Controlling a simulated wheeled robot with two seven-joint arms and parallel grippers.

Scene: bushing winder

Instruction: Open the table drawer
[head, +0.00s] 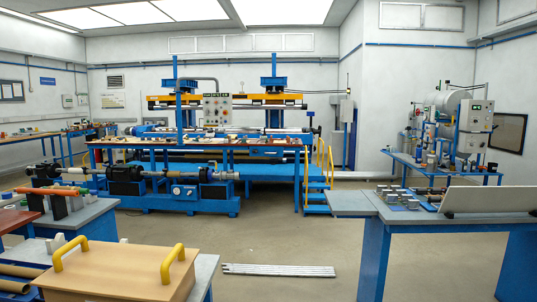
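No drawer front can be made out clearly in the head view. A grey-topped table with blue legs (458,222) stands at the right, and its underside looks open between the legs. Another grey-topped blue table (204,275) is at the near left. A light wooden board or box (118,268) with two yellow handles lies on it; one yellow handle (174,262) is at its right side and the other (70,251) at its left. Neither of my grippers is in view.
Small metal parts (398,197) and a grey panel (488,199) are on the right table. Pale bars (278,270) lie on the floor between the tables. The large blue winding machine (225,120) stands behind. The floor in the middle is otherwise clear.

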